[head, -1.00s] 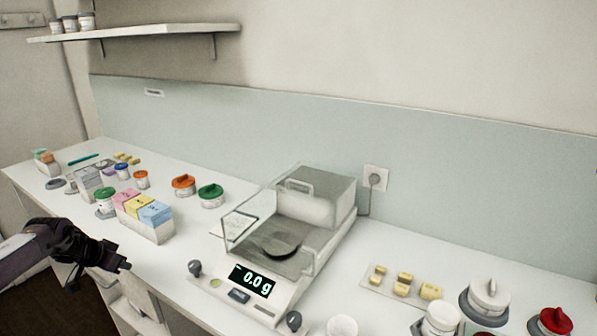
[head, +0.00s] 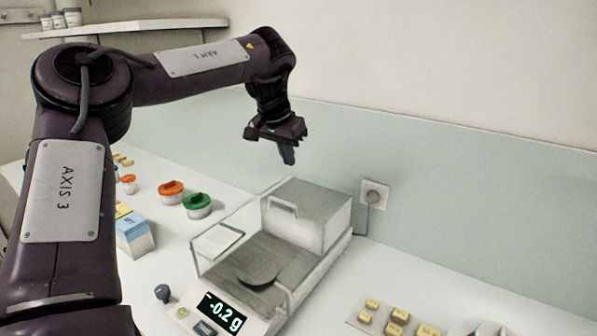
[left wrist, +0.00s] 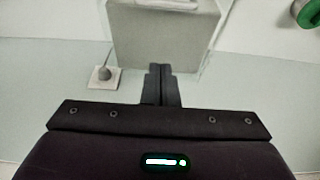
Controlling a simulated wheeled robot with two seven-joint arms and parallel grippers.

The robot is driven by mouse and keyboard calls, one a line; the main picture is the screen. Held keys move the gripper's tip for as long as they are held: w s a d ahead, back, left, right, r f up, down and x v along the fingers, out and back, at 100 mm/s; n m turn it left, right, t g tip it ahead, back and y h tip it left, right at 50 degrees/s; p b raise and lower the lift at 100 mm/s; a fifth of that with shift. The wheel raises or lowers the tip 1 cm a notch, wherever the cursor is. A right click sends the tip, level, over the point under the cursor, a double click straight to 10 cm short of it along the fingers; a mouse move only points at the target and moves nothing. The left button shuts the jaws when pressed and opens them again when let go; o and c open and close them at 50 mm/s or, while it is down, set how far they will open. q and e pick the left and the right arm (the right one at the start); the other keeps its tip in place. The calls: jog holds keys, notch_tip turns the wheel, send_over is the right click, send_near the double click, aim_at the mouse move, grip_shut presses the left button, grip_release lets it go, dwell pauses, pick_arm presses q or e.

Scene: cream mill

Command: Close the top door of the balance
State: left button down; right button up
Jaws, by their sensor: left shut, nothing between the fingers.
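The balance (head: 275,255) stands on the bench, with a clear-walled weighing chamber, a round dark pan (head: 259,274) and a display (head: 220,312) reading -0.2 g. The chamber's top looks open. A pale handle (head: 280,208) shows at the front upper edge of the grey rear housing (head: 318,205), where the top door seems to be slid back. My left gripper (head: 287,157) points down, shut and empty, above the rear housing and apart from it. In the left wrist view its closed fingertips (left wrist: 160,72) overlap the housing (left wrist: 165,40). My right gripper is not in view.
A wall socket with a plug (head: 374,195) is right of the balance. Green-lidded (head: 197,204) and orange-lidded (head: 171,190) jars and a blue box (head: 134,235) stand to the left. Several yellow blocks (head: 396,318) lie at front right. The wall panel is close behind.

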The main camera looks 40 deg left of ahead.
pick_arm(q)
jog(key=p, duration=0.2)
send_over(286, 210)
jog(key=w, duration=0.2)
notch_tip(286, 210, down, 4)
jog(key=p+x, duration=0.1)
jog(key=x, duration=0.4)
jog(key=s+p, duration=0.2)
jog(key=shift+s+f, duration=0.1)
jog(key=shift+s, duration=0.25)
jog(key=shift+s+d+f, duration=0.1)
jog(key=shift+s, duration=0.5)
jog(key=shift+f, duration=0.15)
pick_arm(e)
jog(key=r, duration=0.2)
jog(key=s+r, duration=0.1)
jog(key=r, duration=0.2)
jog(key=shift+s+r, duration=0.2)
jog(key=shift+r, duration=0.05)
